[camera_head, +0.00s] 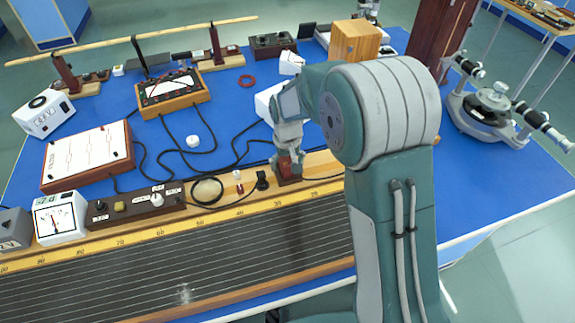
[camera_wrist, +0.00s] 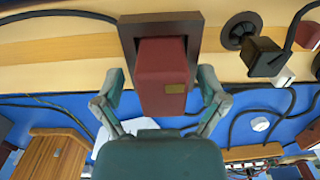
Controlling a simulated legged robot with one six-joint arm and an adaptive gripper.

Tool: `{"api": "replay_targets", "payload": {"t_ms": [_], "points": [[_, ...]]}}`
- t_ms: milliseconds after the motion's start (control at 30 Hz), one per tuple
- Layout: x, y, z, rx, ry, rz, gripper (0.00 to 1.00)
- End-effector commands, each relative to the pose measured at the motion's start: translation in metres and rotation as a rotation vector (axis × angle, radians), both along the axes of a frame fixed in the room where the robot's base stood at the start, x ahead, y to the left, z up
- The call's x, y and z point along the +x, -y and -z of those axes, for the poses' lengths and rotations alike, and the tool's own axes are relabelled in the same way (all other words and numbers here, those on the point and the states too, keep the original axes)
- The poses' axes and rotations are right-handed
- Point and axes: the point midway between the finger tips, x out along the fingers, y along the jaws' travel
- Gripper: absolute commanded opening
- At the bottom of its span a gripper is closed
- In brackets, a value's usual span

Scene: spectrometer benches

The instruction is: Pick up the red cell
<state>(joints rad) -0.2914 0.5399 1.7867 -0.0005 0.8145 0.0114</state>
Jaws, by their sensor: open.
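The red cell (camera_head: 286,168) is a dark red block in a dark square base on the wooden ledge with the scale. In the wrist view the red cell (camera_wrist: 162,75) is at the centre, with a small gold label, and its dark base (camera_wrist: 211,20) is behind it. My gripper (camera_head: 288,145) is just above the cell in the head view and hides part of it. In the wrist view my gripper (camera_wrist: 161,88) is open, with one finger on each side of the cell and gaps between them.
A black plug-like part (camera_wrist: 262,56) and a black ring (camera_wrist: 241,30) are close beside the cell's base. Black cables (camera_head: 240,148) run across the blue table. A small red-topped piece (camera_head: 239,187) and a brown switch box (camera_head: 136,206) stand left along the ledge.

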Motion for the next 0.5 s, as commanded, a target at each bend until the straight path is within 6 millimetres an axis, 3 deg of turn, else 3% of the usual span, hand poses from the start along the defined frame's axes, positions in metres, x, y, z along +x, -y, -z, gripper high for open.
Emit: {"api": "replay_targets", "payload": {"t_ms": [133,167,300,367,500], "points": [[0.0000,-0.0001,-0.0003,0.000,0.000,0.000,0.91],[0.0000,0.0000,-0.0003,0.000,0.000,0.000,0.87],[0.0001,0.0014,-0.0006,0.002,-0.001,0.001,0.25],[0.0001,0.0021,-0.0006,0.002,-0.001,0.001,0.00],[0.0001,0.0018,-0.0003,0.001,-0.001,0.001,0.00]]}}
